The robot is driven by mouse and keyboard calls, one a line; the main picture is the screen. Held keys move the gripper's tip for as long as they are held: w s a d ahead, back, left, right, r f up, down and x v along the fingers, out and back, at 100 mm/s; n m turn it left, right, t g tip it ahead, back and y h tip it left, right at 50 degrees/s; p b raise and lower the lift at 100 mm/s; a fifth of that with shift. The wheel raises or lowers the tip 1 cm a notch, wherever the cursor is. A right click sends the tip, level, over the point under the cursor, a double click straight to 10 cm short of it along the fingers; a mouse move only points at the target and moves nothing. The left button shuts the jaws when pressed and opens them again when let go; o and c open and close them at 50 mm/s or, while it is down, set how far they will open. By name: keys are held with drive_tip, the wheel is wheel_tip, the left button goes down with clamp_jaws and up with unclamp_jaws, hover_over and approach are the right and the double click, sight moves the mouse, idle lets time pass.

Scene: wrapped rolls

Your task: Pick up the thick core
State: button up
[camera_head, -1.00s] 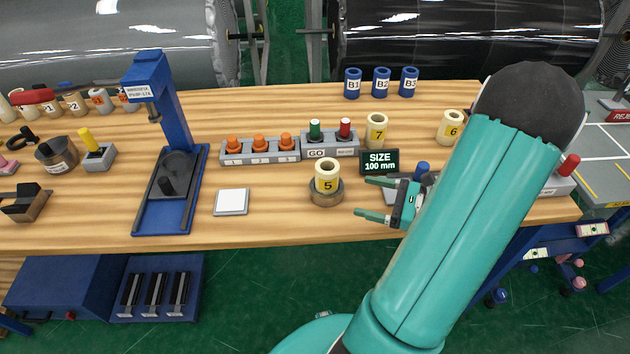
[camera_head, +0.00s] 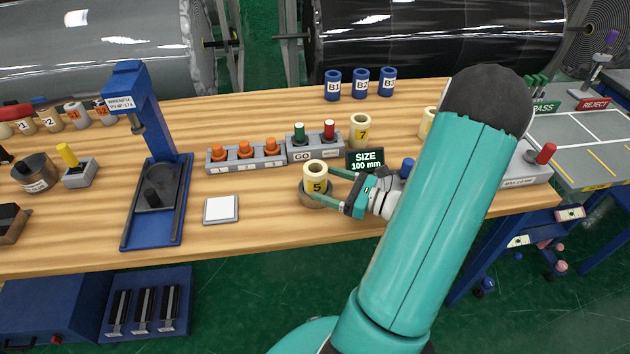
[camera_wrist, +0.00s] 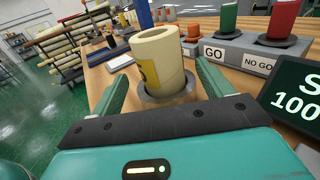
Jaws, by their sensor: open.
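A cream core with a yellow "5" label (camera_head: 316,174) stands upright on a round dark holder (camera_head: 311,198) near the front of the table. It also shows in the wrist view (camera_wrist: 160,60), with a thick wall around its hole. My gripper (camera_head: 322,188) is open, with one finger on each side of the core. In the wrist view the core stands between the two fingers, with no clear contact. Core 7 (camera_head: 360,130) stands behind it, and core 6 (camera_head: 428,122) is partly hidden by my arm.
The "SIZE 100 mm" display (camera_head: 366,159) stands close behind my gripper. The GO/NO GO block (camera_head: 314,147) and a block with orange knobs (camera_head: 246,156) are behind the core. A white pad (camera_head: 221,209) and a blue press (camera_head: 150,190) are to the left.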

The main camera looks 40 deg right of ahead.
sight(316, 179)
drive_tip(key=x, duration=0.4)
drive_tip(key=shift+w+r, duration=0.1)
drive_tip(key=shift+r, duration=0.05)
drive_tip(key=c, duration=1.1)
drive_tip(key=shift+c, duration=0.2)
